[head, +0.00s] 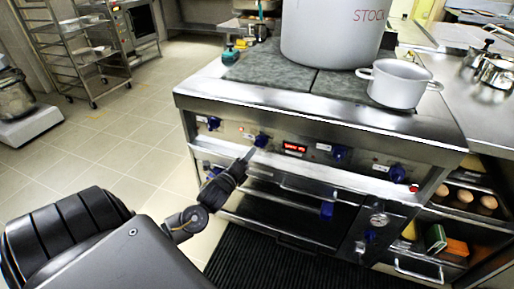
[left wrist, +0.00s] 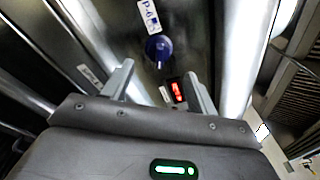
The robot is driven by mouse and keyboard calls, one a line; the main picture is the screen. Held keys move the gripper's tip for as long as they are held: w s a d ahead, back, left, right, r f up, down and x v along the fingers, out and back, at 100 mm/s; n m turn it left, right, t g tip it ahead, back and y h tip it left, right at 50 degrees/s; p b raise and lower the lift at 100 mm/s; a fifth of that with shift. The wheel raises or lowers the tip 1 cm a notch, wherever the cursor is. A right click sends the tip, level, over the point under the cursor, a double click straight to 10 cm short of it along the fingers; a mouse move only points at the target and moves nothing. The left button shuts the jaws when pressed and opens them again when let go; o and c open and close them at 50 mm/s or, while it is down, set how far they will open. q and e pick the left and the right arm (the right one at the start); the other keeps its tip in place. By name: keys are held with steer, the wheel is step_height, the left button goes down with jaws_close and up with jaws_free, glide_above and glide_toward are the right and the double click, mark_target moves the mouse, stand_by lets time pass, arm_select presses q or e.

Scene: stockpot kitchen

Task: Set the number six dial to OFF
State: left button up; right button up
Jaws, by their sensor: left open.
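The number six dial (left wrist: 158,48) is a blue knob on the stove's steel front panel, beside a white label that reads P-6 in the left wrist view. In the head view this dial (head: 261,140) sits just left of the red display (head: 294,148). My left gripper (head: 249,154) is just in front of and below it. In the left wrist view my left gripper (left wrist: 160,76) is open and empty, with the dial ahead of the gap between its fingers, apparently not touching. The dial's pointer setting is too small to read. My right gripper is not in view.
Other blue dials (head: 340,152) line the panel. A large stockpot (head: 330,35) and a smaller white pot (head: 398,84) stand on the stove top. A steel handrail (head: 300,184) runs below the dials. Open floor (head: 130,150) lies to the left.

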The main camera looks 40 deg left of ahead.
mark_target(257, 146)
arm_select(q)
steer(key=x, duration=0.6)
steer(key=shift+f+b, duration=0.1)
steer(key=shift+b, duration=0.2)
steer(key=shift+w+a, duration=0.1)
steer(key=shift+w, duration=0.65)
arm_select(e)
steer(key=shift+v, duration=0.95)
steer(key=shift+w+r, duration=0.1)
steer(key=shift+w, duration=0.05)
arm_select(q)
steer(key=c, duration=1)
